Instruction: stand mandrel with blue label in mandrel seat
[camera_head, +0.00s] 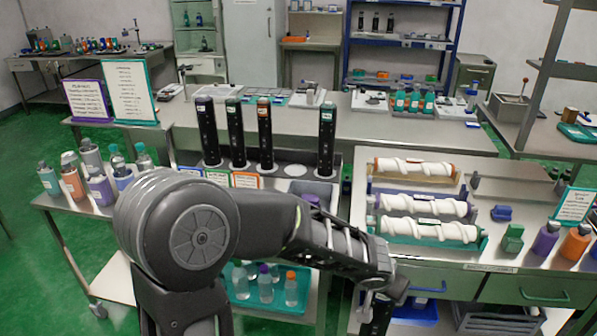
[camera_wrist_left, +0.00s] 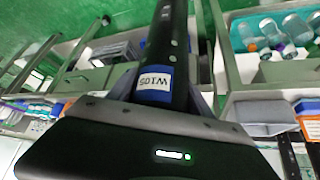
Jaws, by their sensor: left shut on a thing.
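My left gripper (camera_head: 388,290) is low at the front, between the bottle bench and the sleeve bench. In the left wrist view it (camera_wrist_left: 163,95) is shut on a black mandrel (camera_wrist_left: 170,35) with a blue and white label (camera_wrist_left: 155,82). The held mandrel's far end is outside the wrist view. In the head view, a dark part below the gripper (camera_head: 380,313) seems to be the mandrel, mostly hidden. Several black mandrels stand upright at the back, one of them (camera_head: 327,140) apart at right. A pale round spot (camera_head: 295,170), perhaps a seat, lies bare beside it. My right gripper is not in view.
White spiral sleeves on coloured holders (camera_head: 428,205) lie on the right bench. Bottles (camera_head: 100,190) crowd the left bench. A teal tray (camera_head: 240,300) with clear bottles sits below my arm. Green (camera_head: 513,238) and other coloured items line the right bench's front.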

